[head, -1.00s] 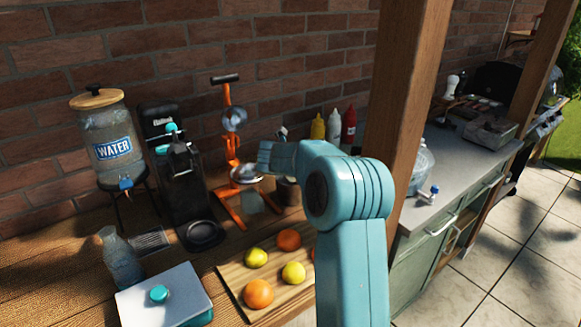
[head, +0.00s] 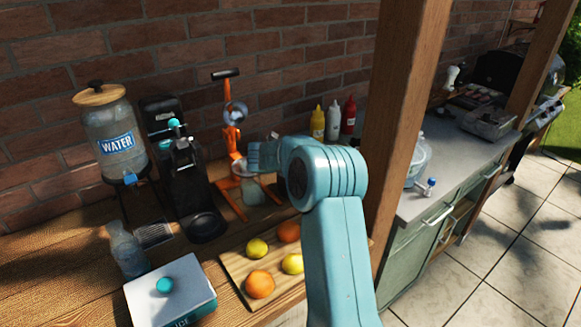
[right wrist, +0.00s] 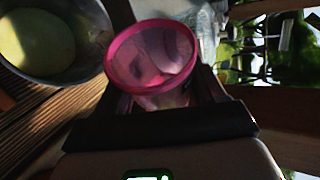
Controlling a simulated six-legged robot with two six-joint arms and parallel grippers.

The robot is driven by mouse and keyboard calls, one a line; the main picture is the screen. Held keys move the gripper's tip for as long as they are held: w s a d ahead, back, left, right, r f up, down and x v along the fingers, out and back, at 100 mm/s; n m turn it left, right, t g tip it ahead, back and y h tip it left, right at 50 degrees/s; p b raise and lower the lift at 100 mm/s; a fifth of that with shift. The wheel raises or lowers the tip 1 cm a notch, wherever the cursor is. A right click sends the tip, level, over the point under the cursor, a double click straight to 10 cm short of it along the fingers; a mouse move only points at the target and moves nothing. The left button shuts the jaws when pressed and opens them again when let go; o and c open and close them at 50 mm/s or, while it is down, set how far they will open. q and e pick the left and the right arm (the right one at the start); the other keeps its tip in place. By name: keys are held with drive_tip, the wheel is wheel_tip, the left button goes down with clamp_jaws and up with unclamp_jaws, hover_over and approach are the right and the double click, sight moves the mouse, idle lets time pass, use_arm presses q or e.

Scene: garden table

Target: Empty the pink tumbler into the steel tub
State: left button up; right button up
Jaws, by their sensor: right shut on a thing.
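The pink tumbler (right wrist: 152,58) is in the right wrist view, its round rim toward the camera. My right gripper (right wrist: 172,104) is shut on it, with dark fingers at its sides. I cannot tell how much is inside it. The steel tub (right wrist: 92,28) is at the upper left of that view, beside the tumbler and apart from it, with something pale yellow-green in it. In the head view my right gripper (head: 256,156) is over the counter near the orange press; the tumbler and tub cannot be made out there. My left gripper is not in view.
The orange press (head: 232,140) stands behind my right gripper, with a glass jar (head: 253,192) below. A wooden post (head: 400,130) rises on the right.

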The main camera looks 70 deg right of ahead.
drive_tip(key=shift+w+r+p, duration=0.3)
drive_tip(key=shift+r+p, duration=0.35)
drive_tip(key=shift+p, duration=0.35)
drive_tip(key=w+r+n+g+p, duration=0.1)
drive_tip(key=p, duration=0.2)
drive_tip(key=shift+d+r, duration=0.1)
drive_tip(key=shift+r, duration=0.25)
drive_tip(key=shift+f, duration=0.4)
drive_tip(key=shift+s, duration=0.1)
drive_tip(key=shift+f, duration=0.1)
drive_tip(key=shift+s+g, duration=0.2)
drive_tip(key=shift+g, duration=0.2)
drive_tip(key=shift+f+n+p, duration=0.15)
drive_tip(key=shift+n+p, duration=0.35)
drive_tip(key=shift+p, duration=0.1)
drive_tip(key=shift+d+g, duration=0.1)
drive_tip(key=shift+g, duration=0.2)
